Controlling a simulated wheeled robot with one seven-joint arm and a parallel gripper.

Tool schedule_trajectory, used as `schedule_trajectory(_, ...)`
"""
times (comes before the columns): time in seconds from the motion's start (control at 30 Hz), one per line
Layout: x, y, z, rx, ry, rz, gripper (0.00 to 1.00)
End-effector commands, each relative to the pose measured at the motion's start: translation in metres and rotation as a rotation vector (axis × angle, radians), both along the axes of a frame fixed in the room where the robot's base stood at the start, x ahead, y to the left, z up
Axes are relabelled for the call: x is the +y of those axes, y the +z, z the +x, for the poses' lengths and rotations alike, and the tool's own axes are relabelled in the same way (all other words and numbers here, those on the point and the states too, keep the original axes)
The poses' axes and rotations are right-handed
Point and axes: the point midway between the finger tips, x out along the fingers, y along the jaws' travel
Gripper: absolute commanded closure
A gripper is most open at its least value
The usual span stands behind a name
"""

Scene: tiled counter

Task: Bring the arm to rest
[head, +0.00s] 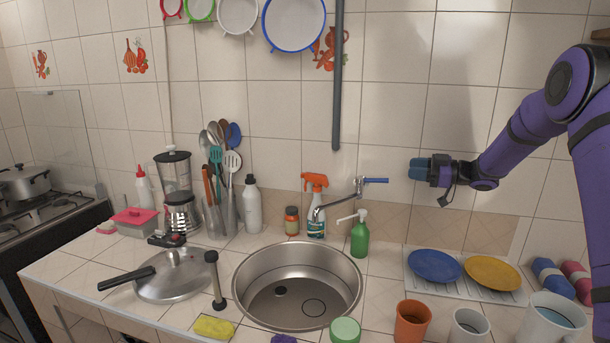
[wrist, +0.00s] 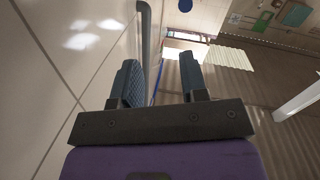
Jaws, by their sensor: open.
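My purple arm reaches in from the right in the head view. My gripper (head: 418,168) is held in the air above the counter, to the right of the tap and in front of the tiled wall. In the wrist view, its two dark blue fingers (wrist: 160,82) stand apart with nothing between them. Beyond them the wrist view shows the tiled wall on the left and the room's upper part.
Below my gripper are a green soap bottle (head: 360,235), a blue plate (head: 434,266) and a yellow plate (head: 492,272). The tap (head: 345,200) and metal sink (head: 298,290) lie to the left. A grey vertical pipe (head: 338,80) runs down the wall.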

Motion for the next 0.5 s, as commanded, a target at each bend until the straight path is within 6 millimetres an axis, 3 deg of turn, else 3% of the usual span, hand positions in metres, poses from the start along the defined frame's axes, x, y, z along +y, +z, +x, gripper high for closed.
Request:
schedule_trajectory(0.1,0.011,0.044,0.004,-0.044,-0.16,-0.06,0.6)
schedule_trajectory(0.27,0.016,0.094,-0.001,-0.072,-0.386,-0.129,0.6)
schedule_trajectory(0.5,0.013,0.154,-0.036,-0.045,-0.704,-0.207,0.6)
